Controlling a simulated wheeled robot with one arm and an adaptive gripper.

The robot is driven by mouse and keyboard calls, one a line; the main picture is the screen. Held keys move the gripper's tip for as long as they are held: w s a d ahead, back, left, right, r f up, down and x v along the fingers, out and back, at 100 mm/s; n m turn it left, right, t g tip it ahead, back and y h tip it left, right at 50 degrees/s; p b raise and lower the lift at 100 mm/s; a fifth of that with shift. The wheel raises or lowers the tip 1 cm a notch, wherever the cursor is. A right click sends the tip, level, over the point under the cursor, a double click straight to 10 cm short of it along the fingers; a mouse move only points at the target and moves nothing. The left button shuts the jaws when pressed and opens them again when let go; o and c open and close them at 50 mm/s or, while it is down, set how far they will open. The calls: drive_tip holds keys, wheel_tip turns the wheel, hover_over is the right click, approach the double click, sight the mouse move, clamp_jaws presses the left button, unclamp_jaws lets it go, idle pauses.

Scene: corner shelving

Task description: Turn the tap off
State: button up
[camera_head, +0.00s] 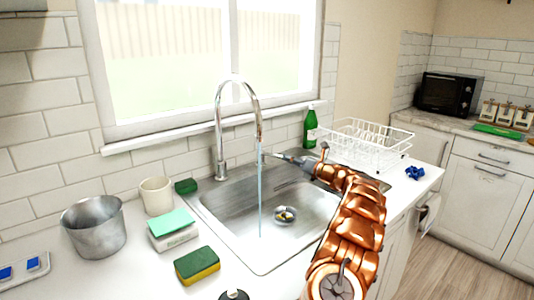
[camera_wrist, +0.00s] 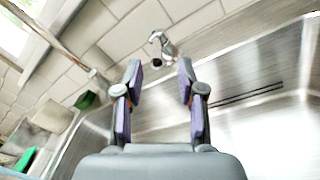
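The chrome tap (camera_head: 219,140) has a tall curved neck and stands behind the metal sink (camera_head: 215,215). A thin stream of water (camera_head: 260,200) runs from its spout into the sink. My gripper (camera_head: 280,157) reaches in from the right, just right of the stream. In the wrist view my gripper (camera_wrist: 159,75) is open with nothing between its fingers. A small chrome fitting, which looks like the tap handle (camera_wrist: 164,44), lies ahead of the gap, near the tiled wall and apart from the fingertips. The gripper's tips are small in the head view.
A green bottle (camera_head: 310,127) and a white dish rack (camera_head: 365,142) stand right of and behind my arm. A metal pot (camera_head: 95,232), a cream cup (camera_head: 156,196) and sponges (camera_head: 197,265) are on the left counter. A small round object (camera_head: 285,215) lies in the sink.

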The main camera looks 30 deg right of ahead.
sight(274, 155)
drive_tip(key=x, duration=0.5)
drive_tip(key=shift+w+a+p, duration=0.3)
drive_tip(key=shift+a+p, duration=0.1)
drive_tip(key=shift+w+a, duration=0.2)
drive_tip(key=shift+w, duration=0.45)
drive_tip(key=shift+w+a, duration=0.15)
drive_tip(key=shift+w, duration=0.45)
clamp_jaws()
